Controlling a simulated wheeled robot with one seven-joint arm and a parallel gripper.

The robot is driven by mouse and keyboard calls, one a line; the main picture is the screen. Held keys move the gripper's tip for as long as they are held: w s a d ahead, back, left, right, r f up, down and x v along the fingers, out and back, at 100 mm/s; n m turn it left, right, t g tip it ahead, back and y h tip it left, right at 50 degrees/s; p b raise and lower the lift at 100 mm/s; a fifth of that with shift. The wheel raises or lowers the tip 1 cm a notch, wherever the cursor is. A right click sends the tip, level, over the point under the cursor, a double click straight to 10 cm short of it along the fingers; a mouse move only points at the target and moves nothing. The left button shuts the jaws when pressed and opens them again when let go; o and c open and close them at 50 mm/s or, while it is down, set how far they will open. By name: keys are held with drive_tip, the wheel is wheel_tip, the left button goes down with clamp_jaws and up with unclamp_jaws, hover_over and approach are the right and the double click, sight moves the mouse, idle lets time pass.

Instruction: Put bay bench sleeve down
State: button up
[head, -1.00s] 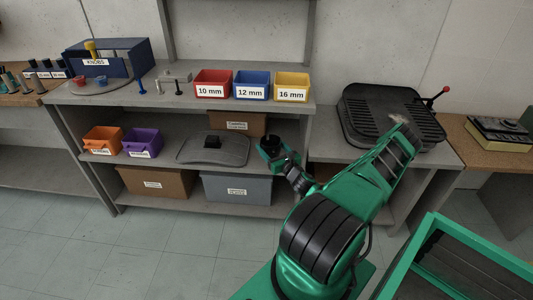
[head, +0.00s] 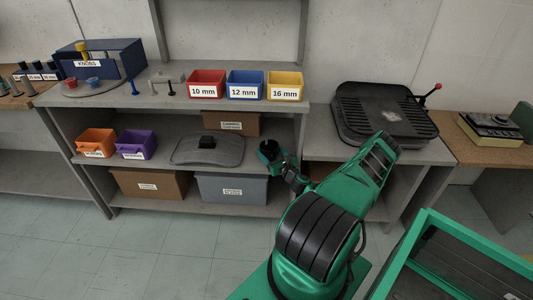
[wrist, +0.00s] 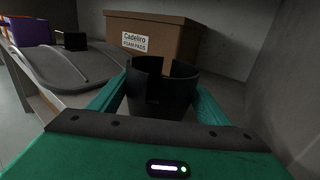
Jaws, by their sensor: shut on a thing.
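A black sleeve (wrist: 160,92), a short open cylinder with notches in its rim, stands upright between the green fingers of my gripper (wrist: 158,102) in the wrist view. My gripper is shut on it. In the head view my gripper (head: 272,153) is at the right end of the bench's middle shelf (head: 256,143), right of a grey panel. The sleeve is small and dark there. I cannot tell whether its base touches the shelf.
A grey panel (head: 190,154) with a black block lies on the shelf left of my gripper. A cardboard box labelled foam pads (wrist: 145,35) stands behind. Orange (head: 96,143) and purple (head: 136,144) bins are further left. A shelf wall (wrist: 285,75) is close on the right.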

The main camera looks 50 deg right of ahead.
drive_tip(key=o, duration=1.1)
drive_tip(key=shift+f, duration=0.1)
drive_tip(key=shift+c, duration=0.2)
drive_tip(key=v, duration=1.2)
